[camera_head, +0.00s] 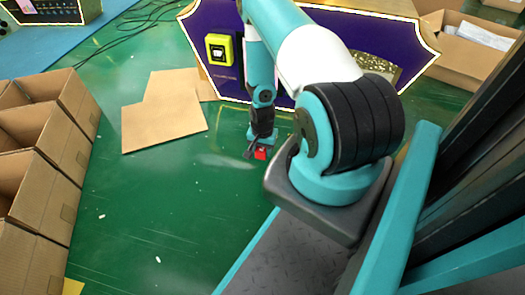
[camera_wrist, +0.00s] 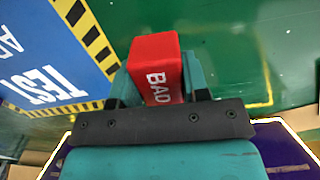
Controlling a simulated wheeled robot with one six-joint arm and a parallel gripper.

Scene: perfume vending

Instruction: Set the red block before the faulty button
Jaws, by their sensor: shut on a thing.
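My gripper (camera_head: 256,149) hangs low over the green floor in the head view, in front of the purple machine (camera_head: 290,88). It is shut on a red block (camera_head: 260,155). In the wrist view the red block (camera_wrist: 154,60) sits between the two teal fingers, with white letters reading BAD on one face. A button with a yellow frame and dark face (camera_head: 219,49) is on the machine's left part, up and left of my gripper. Whether it is the faulty one I cannot tell. Part of the machine is hidden behind my arm.
Open cardboard boxes (camera_head: 45,150) line the left side. Flat cardboard sheets (camera_head: 165,115) lie on the floor left of the machine. Another open box (camera_head: 470,50) is at the right. A blue mat with a striped border (camera_wrist: 50,50) shows in the wrist view. The middle floor is clear.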

